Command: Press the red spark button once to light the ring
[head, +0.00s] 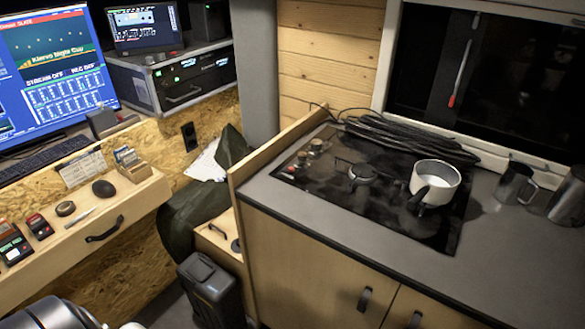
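A black glass hob (400,225) is set into the grey counter on the right. At its left edge is a small red button (292,169), with knobs (315,145) just behind it. A burner (362,173) sits bare near the middle of the hob, and no flame shows on it. A white saucepan (447,172) with a dark handle stands on the hob's right part. Part of my own body shows at the bottom left corner, but neither gripper is in view.
A coil of black cable (410,136) lies along the back of the hob. A metal mug (512,182) stands at right. A raised wooden panel (275,145) edges the counter's left side. A dark case (210,290) stands on the floor. The grey counter front is clear.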

